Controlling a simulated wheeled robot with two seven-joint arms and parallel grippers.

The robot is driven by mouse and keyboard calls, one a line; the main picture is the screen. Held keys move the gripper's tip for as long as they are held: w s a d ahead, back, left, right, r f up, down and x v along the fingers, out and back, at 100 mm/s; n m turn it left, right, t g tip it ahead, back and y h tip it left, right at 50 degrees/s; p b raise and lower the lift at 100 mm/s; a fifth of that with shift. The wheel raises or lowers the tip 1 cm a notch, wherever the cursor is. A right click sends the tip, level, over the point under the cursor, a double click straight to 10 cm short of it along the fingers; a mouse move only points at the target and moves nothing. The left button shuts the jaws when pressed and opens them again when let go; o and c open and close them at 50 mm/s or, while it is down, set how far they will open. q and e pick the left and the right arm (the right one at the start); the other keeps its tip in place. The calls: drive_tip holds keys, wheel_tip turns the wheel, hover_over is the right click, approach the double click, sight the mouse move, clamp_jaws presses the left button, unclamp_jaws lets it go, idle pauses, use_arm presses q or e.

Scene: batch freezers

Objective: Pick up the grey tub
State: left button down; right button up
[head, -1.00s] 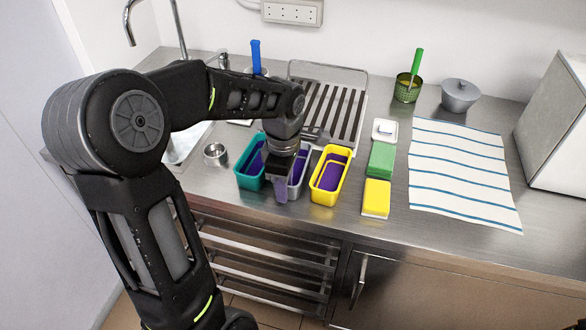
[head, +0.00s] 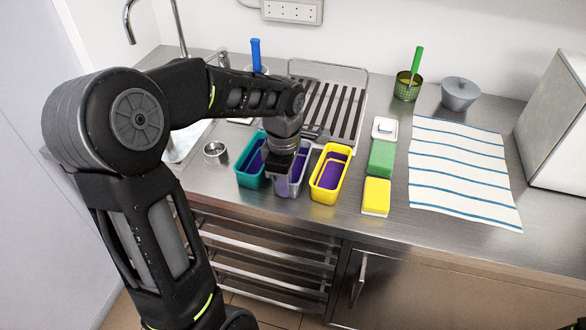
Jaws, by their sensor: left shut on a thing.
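The grey tub (head: 304,175) has purple contents and sits between a teal tub (head: 250,174) and a yellow tub (head: 329,173) near the counter's front edge. My left gripper (head: 282,181) comes down over it from above and is shut on its near left part. The gripper and wrist hide much of the tub, and I cannot tell whether its base touches the counter. The teal and yellow tubs also hold purple contents. My right gripper is not in the head view.
A small steel cup (head: 215,152) stands left of the tubs. Green (head: 381,158) and yellow (head: 376,196) blocks lie to the right, beside a striped cloth (head: 462,172). A dish rack (head: 328,105) stands behind. The counter's front strip is clear.

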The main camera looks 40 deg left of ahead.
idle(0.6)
use_arm(q)
wheel_tip(320, 180, up, 10)
drive_tip(key=shift+b, duration=0.55)
idle(0.4)
